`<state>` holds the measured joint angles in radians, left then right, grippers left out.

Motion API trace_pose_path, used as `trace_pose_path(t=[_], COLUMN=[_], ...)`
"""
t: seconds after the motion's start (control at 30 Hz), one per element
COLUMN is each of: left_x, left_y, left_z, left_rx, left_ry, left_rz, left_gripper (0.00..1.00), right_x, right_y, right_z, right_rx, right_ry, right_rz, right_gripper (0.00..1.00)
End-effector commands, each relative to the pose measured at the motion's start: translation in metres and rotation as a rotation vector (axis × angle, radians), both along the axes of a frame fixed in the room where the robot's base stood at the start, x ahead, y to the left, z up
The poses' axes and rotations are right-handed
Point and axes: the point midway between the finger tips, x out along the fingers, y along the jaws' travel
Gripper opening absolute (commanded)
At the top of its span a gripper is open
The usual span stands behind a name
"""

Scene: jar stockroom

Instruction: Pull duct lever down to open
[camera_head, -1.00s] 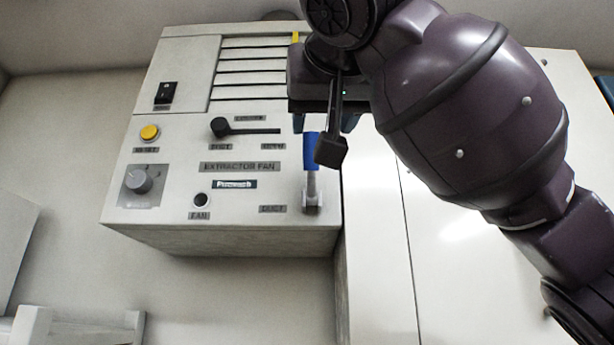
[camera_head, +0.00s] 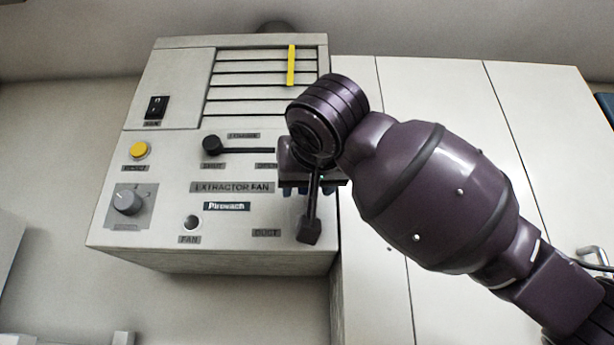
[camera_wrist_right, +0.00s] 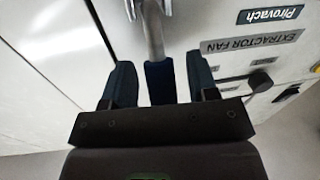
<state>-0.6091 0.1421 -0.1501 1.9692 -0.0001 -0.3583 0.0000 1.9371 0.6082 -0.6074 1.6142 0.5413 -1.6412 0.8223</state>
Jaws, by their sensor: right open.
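The duct lever has a blue grip (camera_wrist_right: 160,82) on a metal rod (camera_wrist_right: 153,28), seen in the right wrist view. In the head view it is hidden behind my right gripper and wrist, above the DUCT label (camera_head: 267,233) at the lower right of the extractor fan panel (camera_head: 165,215). My right gripper (camera_head: 309,193) is open in front of that spot. In the right wrist view its two dark blue fingers (camera_wrist_right: 160,72) stand on either side of the blue grip. Whether either finger touches the grip I cannot tell. My left gripper is not in view.
The panel also carries a black slider knob (camera_head: 211,146), a yellow button (camera_head: 139,150), a grey dial (camera_head: 127,201), a black switch (camera_head: 156,107) and a slatted vent with a yellow strip (camera_head: 291,65). White cabinet doors (camera_head: 440,90) stand right of the panel.

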Motion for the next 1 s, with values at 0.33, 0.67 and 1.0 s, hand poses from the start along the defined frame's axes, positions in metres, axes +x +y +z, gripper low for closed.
trace_pose_path(t=[0.33,0.67,1.0], left_x=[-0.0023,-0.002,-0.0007], left_y=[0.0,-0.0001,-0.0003], left_z=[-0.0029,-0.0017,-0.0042], left_rx=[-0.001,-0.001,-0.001], left_ry=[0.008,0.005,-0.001], left_rz=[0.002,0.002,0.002], left_gripper=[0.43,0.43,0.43], right_x=[0.0019,0.0017,0.0002], right_y=[0.0001,0.0001,0.0001], right_z=[-0.0002,0.0,-0.0018], right_rx=[0.0,-0.001,0.0], right_ry=[-0.001,-0.001,-0.02], right_rz=[0.0,0.0,0.001], right_gripper=[0.49,0.0,0.0])
